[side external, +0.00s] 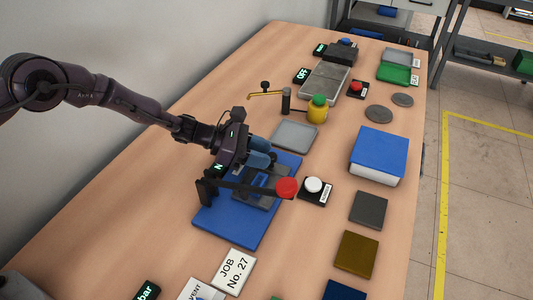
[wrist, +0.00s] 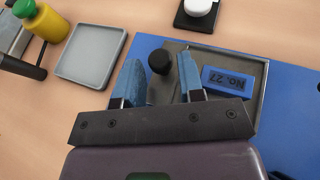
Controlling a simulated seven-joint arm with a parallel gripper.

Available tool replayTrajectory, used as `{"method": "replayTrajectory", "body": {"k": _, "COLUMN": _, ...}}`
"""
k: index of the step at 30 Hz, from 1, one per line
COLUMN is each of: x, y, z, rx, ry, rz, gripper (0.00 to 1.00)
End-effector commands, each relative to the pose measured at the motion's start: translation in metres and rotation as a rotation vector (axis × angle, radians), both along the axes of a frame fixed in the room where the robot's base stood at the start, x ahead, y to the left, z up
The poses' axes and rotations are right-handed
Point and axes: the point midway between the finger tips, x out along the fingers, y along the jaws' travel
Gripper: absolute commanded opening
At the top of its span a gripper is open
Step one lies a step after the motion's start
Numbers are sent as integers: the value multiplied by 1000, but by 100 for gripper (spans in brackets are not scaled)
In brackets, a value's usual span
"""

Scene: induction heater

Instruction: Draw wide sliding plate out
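The wide sliding plate (wrist: 172,46) is a dark grey plate on a blue base (wrist: 285,75). It also shows in the side view as a dark plate (side external: 252,201) on the blue base (side external: 238,228), partly hidden by my gripper. A round black knob (wrist: 160,61) stands on the plate. A blue block marked No. 27 (wrist: 229,82) lies on it to the right of the knob. My gripper (wrist: 160,68) is open, its blue fingers on either side of the knob with visible gaps. I cannot tell how far the fingertips are above the plate.
A dark lever with a red ball (side external: 287,188) crosses beside the base. A white button (side external: 314,185) stands to its right. A grey tray (side external: 295,136) and a yellow bottle with a green cap (side external: 317,112) are behind. A blue box (side external: 379,152) stands further right.

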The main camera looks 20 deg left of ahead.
Motion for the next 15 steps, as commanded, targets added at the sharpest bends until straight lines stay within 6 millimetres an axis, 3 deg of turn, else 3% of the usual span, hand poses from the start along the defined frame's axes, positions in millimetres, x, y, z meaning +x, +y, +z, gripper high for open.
{"method": "replayTrajectory", "body": {"k": 6, "x": 5, "y": -12, "z": -6, "rx": 0, "ry": 0, "rz": 0, "gripper": 36}}
{"method": "replayTrajectory", "body": {"k": 14, "x": 5, "y": -13, "z": -6, "rx": 0, "ry": 0, "rz": 0, "gripper": 36}}
{"method": "replayTrajectory", "body": {"k": 15, "x": 5, "y": -13, "z": -6, "rx": 0, "ry": 0, "rz": 0, "gripper": 31}}
